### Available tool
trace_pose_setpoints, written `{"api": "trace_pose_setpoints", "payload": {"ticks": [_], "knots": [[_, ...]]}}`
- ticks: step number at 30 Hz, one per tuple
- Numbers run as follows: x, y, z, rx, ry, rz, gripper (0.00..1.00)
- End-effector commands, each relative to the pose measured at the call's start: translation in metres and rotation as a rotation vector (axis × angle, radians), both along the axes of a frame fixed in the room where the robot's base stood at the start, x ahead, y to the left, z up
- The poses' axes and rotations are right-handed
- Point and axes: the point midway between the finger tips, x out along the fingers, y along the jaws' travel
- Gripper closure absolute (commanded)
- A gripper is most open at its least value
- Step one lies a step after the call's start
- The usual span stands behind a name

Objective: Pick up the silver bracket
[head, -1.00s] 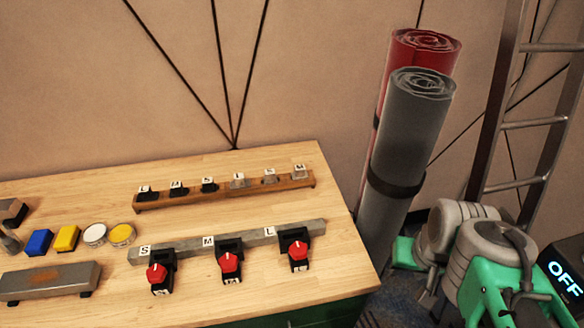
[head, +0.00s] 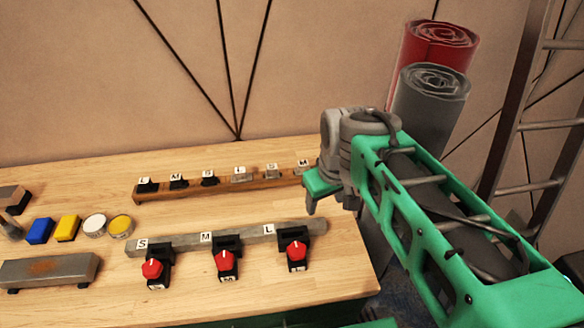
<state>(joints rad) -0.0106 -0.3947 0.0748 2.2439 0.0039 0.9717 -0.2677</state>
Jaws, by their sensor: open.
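A wooden rack (head: 222,187) at the back of the workbench holds a row of small labelled brackets. The three on the left are black. The three on the right are silver: one silver bracket (head: 241,177), a second (head: 271,172), and a third (head: 302,168) at the right end. I cannot tell which one the task means. My gripper (head: 318,191) is at the rack's right end, beside the rightmost silver bracket in the picture. It is open and its green jaw points down; the wrist hides much of it. No bracket shows in it.
A grey bar (head: 185,243) with three red-knobbed clamps lies in front of the rack. At left are blue (head: 40,230) and yellow (head: 68,228) blocks, two round tins and a metal block (head: 50,270). Rolled mats (head: 430,95) and a ladder (head: 540,125) stand at right.

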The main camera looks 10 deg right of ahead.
Motion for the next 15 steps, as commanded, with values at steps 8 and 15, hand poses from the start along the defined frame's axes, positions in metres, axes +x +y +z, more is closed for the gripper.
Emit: {"api": "trace_pose_setpoints", "payload": {"ticks": [8,15], "knots": [[0.144,0.0,0.012,-0.111,0.123,0.594,0.44],[0.238,0.001,-0.037,-0.153,0.194,1.087,0.44]]}}
